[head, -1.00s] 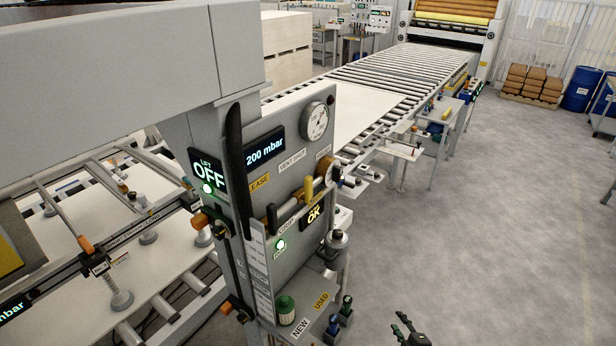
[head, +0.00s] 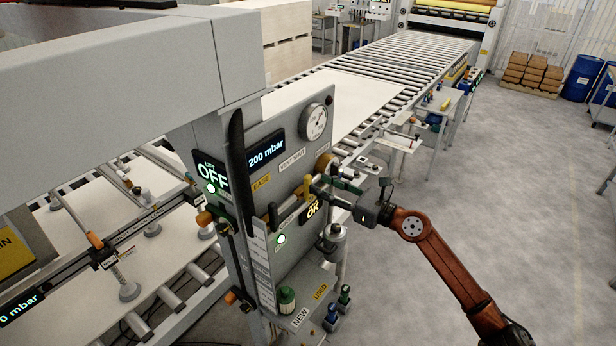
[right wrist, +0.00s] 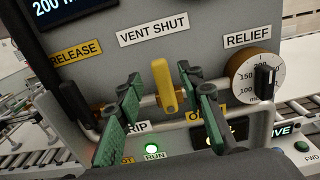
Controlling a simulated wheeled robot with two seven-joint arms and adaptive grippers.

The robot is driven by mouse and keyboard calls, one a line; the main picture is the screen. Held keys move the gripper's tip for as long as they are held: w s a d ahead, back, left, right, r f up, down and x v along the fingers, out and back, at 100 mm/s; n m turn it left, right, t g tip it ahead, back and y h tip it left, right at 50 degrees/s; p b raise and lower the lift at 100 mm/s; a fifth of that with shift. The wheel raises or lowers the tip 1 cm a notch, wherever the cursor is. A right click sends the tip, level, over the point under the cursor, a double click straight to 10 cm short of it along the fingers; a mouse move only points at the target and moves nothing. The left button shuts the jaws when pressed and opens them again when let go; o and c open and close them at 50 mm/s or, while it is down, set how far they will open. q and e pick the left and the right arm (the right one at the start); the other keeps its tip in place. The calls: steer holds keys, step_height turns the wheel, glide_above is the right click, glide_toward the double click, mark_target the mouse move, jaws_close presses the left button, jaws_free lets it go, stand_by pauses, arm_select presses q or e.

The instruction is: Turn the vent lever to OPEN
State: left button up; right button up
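The yellow vent lever (right wrist: 165,86) stands roughly upright under a label reading VENT SHUT (right wrist: 153,28) in the right wrist view. In the head view the lever (head: 307,187) shows small on the grey panel. My right gripper (right wrist: 160,92) is open, with green-padded fingers to the left and right of the lever. Gaps show on both sides, and I see no clear contact. In the head view my right gripper (head: 322,190) is at the panel, coming from the right. My left gripper is not in view.
The RELIEF dial (right wrist: 257,77) is close right of the lever. A RELEASE label (right wrist: 76,53) and a dark handle (right wrist: 74,100) are to its left. A green RUN light (right wrist: 151,149) is below. A roller conveyor (head: 415,75) runs behind; open floor lies right.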

mark_target(311, 180)
steer(key=p+x, duration=0.1)
steer(key=x, duration=0.5)
steer(key=shift+d, duration=0.1)
steer(key=shift+c, duration=0.2)
jaws_close()
stand_by(0.4)
